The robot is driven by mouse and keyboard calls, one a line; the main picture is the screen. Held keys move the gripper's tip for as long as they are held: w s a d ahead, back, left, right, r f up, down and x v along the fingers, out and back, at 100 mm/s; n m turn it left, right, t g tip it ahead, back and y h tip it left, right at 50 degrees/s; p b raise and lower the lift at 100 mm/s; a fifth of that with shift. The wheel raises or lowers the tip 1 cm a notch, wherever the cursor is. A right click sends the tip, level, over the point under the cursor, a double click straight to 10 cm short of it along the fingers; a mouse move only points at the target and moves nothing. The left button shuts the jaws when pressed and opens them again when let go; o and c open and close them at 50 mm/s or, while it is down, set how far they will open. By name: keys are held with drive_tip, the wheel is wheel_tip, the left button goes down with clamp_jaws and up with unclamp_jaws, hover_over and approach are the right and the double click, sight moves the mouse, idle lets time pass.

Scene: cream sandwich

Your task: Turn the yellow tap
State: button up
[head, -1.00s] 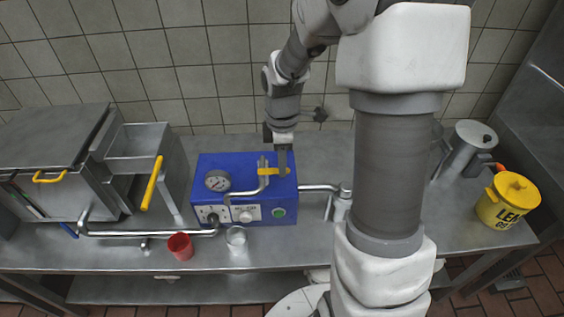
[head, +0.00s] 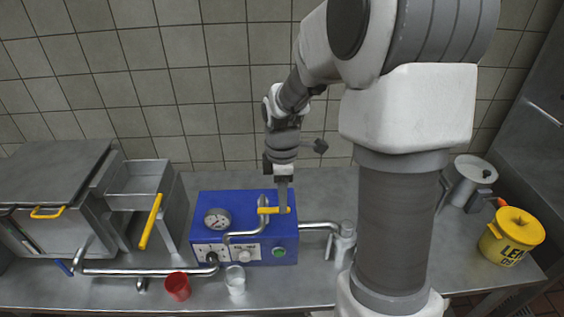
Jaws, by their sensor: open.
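The yellow tap (head: 274,210) is a short bar handle on top of the blue machine (head: 197,231), near its right side, beside a bent metal pipe. My gripper (head: 284,208) points down at the right part of the tap handle. Its jaws are open, and a finger overlaps the handle in this view. I cannot tell whether it touches the handle or is around it. Part of the handle's right end is hidden by the finger.
A pressure gauge (head: 217,220) sits on the machine's left. A red cup (head: 177,286) and a clear glass (head: 235,280) stand in front. A metal hopper with a yellow lever (head: 151,222) is at left. A yellow bucket (head: 511,238) and a metal pot (head: 470,184) are at right.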

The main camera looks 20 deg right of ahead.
wheel_tip(320, 180, up, 15)
drive_tip(key=shift+r, duration=0.15)
idle(0.4)
drive_tip(key=s+a+m+t, duration=0.2)
drive_tip(key=s+m, duration=0.5)
drive_tip(key=s, duration=0.1)
drive_tip(key=s+a+r+m+t, duration=0.1)
drive_tip(key=s+a+m+t, duration=0.1)
drive_tip(key=s+m, duration=0.5)
drive_tip(key=shift+s+a+r+m+t, duration=0.3)
drive_tip(key=shift+s+a+m+t, duration=0.1)
drive_tip(key=shift+s+t, duration=0.55)
